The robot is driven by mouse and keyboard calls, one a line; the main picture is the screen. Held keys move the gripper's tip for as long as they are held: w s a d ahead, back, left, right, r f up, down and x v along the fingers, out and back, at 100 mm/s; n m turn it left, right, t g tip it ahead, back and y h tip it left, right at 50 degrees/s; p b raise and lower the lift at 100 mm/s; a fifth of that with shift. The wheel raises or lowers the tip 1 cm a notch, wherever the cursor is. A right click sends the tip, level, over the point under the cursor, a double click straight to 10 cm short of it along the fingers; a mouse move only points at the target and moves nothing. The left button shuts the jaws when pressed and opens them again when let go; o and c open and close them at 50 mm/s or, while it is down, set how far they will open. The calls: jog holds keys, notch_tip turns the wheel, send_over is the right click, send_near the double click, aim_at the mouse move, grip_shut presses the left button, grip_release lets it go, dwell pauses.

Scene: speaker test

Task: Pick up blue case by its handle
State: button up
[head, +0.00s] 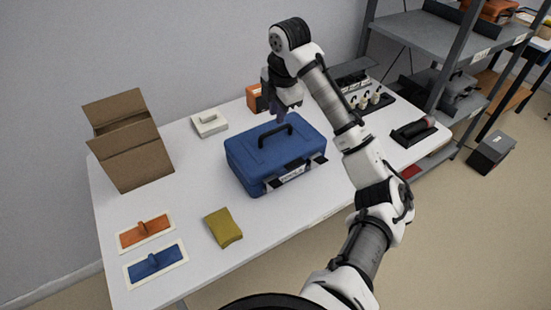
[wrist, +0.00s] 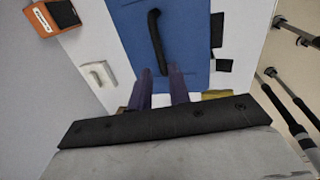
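The blue case (head: 262,165) lies flat on the white table, with its latches and label facing the front. Its black handle (head: 275,135) rises from the top face, and the handle also shows in the wrist view (wrist: 155,32). My gripper (head: 282,119) is above the back part of the case, pointing down, close to the handle. In the wrist view my gripper (wrist: 160,72) has two purple fingers apart with nothing held. One end of the handle appears between the fingertips there; whether they touch it I cannot tell.
An orange box (head: 254,99) stands behind the case. Grey shelves (head: 420,40) stand right.

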aim_at(276, 129)
jog(key=f, duration=0.3)
jog(key=shift+w+a+f, duration=0.15)
jog(key=shift+w, duration=0.1)
jog(key=shift+w+f+p, duration=0.2)
jog(key=shift+f+p, duration=0.1)
jog(key=shift+f, duration=0.6)
jog(key=shift+w+f+p, duration=0.25)
jog(key=shift+f+p, duration=0.1)
jog(key=shift+f, duration=0.5)
jog(key=shift+w+f+p, duration=0.2)
jog(key=shift+f+p, duration=0.1)
jog(key=shift+f, duration=0.6)
jog(key=shift+c, duration=0.3)
grip_shut()
jog(key=shift+r, duration=0.15)
